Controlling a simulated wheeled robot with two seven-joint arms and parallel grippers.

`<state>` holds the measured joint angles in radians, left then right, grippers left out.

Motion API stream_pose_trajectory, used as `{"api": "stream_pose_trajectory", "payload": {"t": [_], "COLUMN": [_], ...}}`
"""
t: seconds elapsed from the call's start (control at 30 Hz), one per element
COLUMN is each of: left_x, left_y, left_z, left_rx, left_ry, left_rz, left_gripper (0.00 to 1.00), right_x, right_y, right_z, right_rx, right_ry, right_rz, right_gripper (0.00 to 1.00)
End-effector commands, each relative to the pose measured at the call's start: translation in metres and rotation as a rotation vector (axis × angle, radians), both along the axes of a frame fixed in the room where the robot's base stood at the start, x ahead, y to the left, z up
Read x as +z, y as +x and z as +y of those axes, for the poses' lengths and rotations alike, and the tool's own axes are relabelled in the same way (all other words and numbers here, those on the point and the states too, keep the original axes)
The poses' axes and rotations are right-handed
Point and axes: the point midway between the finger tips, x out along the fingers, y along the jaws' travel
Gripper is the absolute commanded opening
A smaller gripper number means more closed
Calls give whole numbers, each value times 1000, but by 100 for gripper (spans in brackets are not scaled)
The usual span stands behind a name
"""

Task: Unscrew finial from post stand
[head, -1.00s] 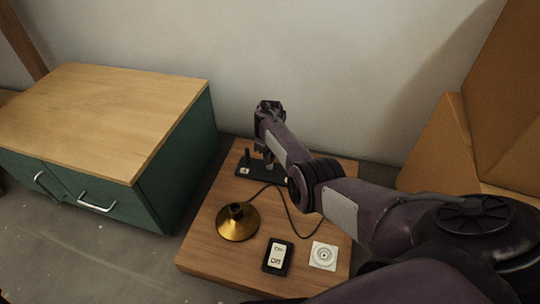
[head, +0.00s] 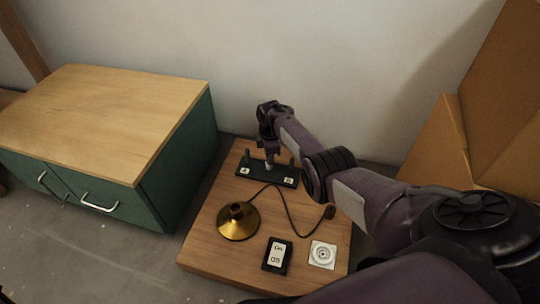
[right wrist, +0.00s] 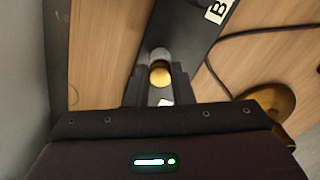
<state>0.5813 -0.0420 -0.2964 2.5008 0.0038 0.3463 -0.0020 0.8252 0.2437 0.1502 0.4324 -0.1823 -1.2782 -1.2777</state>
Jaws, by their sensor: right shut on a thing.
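The black post stand (head: 262,180) sits at the back of the low wooden table, with a short dark peg and a white tag toward each end. It also shows in the right wrist view (right wrist: 188,32), where one tag reads B. My right gripper (head: 268,158) reaches down over the middle of the stand. In the right wrist view its two dark fingers (right wrist: 159,82) are shut on the finial, a small gold ball (right wrist: 160,77) with a grey cylindrical part beside it. The fingers hide where the finial meets the post. My left gripper is not in view.
A brass lamp base (head: 238,224) with a dark cord (head: 290,214) stands on the wooden table (head: 208,245). A switch (head: 277,255) and a white socket plate (head: 323,255) lie near the front. A green cabinet (head: 178,160) stands at the left, and the wall is behind.

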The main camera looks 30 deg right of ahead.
Motion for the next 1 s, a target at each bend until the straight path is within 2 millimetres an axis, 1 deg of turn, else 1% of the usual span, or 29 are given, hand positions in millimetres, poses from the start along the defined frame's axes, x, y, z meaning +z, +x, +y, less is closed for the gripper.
{"api": "stream_pose_trajectory", "payload": {"t": [0.1, 0.2, 0.3, 0.4, 0.57, 0.67, 0.77, 0.9, 1.0], "left_x": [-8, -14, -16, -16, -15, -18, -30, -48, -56], "left_y": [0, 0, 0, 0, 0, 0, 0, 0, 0], "left_z": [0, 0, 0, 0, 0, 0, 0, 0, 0], "left_rx": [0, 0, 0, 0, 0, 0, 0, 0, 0], "left_ry": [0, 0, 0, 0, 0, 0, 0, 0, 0], "left_rz": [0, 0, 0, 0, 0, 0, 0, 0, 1], "left_gripper": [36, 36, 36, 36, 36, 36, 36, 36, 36], "right_x": [-2, -2, -1, 0, 1, -1, -3, -5, -3], "right_y": [0, 1, 1, 1, 1, 1, 2, 3, 3], "right_z": [-2, -2, -1, -1, -1, -1, -2, -2, -1], "right_rx": [241, 420, 522, 550, 546, 578, 736, 1042, 1191], "right_ry": [-3, -3, -1, -1, -1, -1, -4, -4, -2], "right_rz": [1, 0, 0, 0, 0, 0, 0, 1, 1], "right_gripper": [1, 1, 1, 1, 1, 1, 1, 1, 1]}}
